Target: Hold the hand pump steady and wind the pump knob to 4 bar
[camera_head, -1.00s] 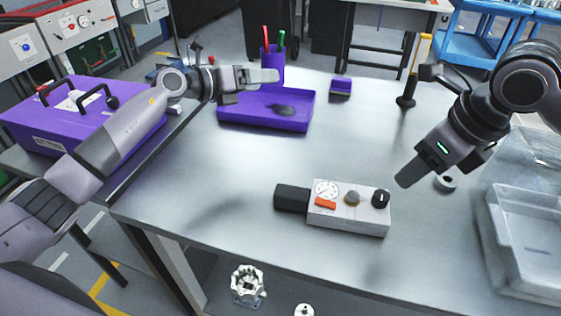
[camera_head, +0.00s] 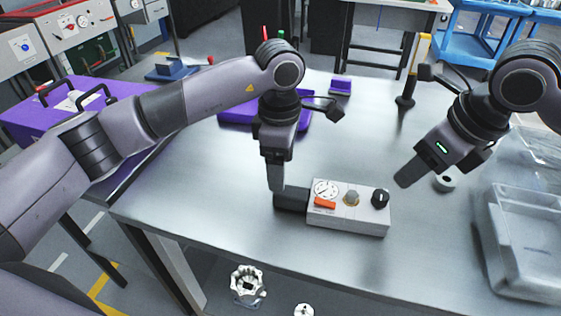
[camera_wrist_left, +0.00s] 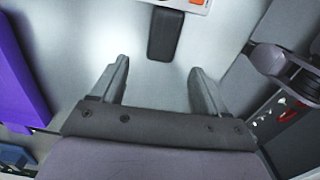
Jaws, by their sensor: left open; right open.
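The hand pump (camera_head: 345,217) is a light grey box lying on the table, with a round gauge (camera_head: 325,189), an orange label, a grey-brown knob (camera_head: 351,198) and a black knob (camera_head: 380,197) on top. Its black grip (camera_head: 291,199) sticks out to the left. My left gripper (camera_head: 276,190) points down by the grip. In the left wrist view the two fingers (camera_wrist_left: 160,85) are apart with nothing between them, and the grip (camera_wrist_left: 165,35) lies ahead of them. My right gripper (camera_head: 403,181) is open and empty, above the table right of the pump.
A purple tray (camera_head: 236,118) lies behind my left arm. A purple case (camera_head: 30,125) stands at left. A clear bin (camera_head: 520,245) is at right, and a small white ring (camera_head: 446,183) is near my right gripper. The table's front edge is close to the pump.

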